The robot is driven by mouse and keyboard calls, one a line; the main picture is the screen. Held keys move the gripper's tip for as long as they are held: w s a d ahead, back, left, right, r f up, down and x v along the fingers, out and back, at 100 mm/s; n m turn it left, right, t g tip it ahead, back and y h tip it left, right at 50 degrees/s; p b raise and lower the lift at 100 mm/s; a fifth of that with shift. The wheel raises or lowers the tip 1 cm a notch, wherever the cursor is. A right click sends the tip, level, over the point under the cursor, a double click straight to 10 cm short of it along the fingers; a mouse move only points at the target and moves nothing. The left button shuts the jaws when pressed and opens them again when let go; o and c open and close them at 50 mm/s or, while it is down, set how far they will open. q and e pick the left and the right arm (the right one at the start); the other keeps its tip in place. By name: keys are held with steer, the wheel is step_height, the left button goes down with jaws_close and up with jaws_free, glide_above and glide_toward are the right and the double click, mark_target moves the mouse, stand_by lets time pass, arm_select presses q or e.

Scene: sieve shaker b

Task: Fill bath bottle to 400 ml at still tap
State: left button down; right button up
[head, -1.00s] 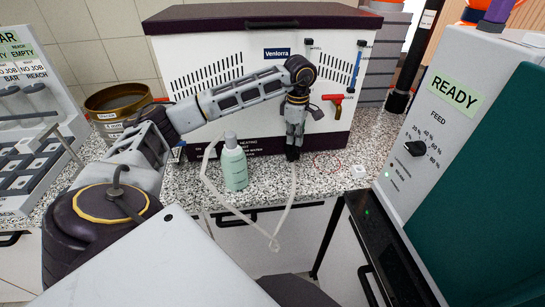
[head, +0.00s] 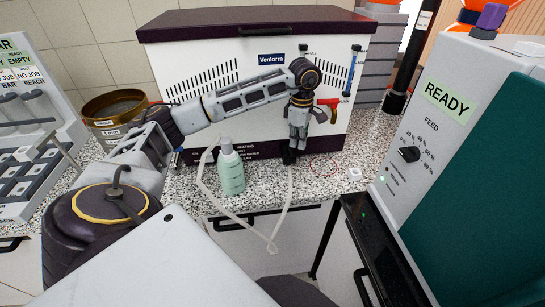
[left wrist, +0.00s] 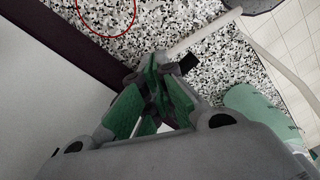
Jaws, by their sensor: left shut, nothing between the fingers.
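The bath bottle (head: 231,170), pale green with a pale cap, stands upright on the speckled counter in front of the white Ventorra still (head: 225,140). It also shows at the right of the left wrist view (left wrist: 255,105). The still has a red-handled tap (head: 329,106) on its front, right of my left arm. My left gripper (head: 290,156) is shut and empty, pointing down near the counter, right of the bottle and apart from it. Its fingers show in the left wrist view (left wrist: 158,85). My right gripper is not in view.
A pale tube (head: 268,238) loops over the counter's front edge around the bottle. A red ring (head: 322,166) marks the counter right of my gripper. A READY feeder (head: 440,110) stands at the right, a brass sieve (head: 115,108) at the left.

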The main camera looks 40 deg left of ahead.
arm_select(q)
steer(key=r, duration=0.1)
steer(key=r+p, duration=0.1)
steer(key=a+r, duration=0.1)
steer(key=r, duration=0.1)
steer(key=shift+s+p, duration=0.4)
steer(key=shift+a+r, duration=0.1)
steer(key=shift+r, duration=0.25)
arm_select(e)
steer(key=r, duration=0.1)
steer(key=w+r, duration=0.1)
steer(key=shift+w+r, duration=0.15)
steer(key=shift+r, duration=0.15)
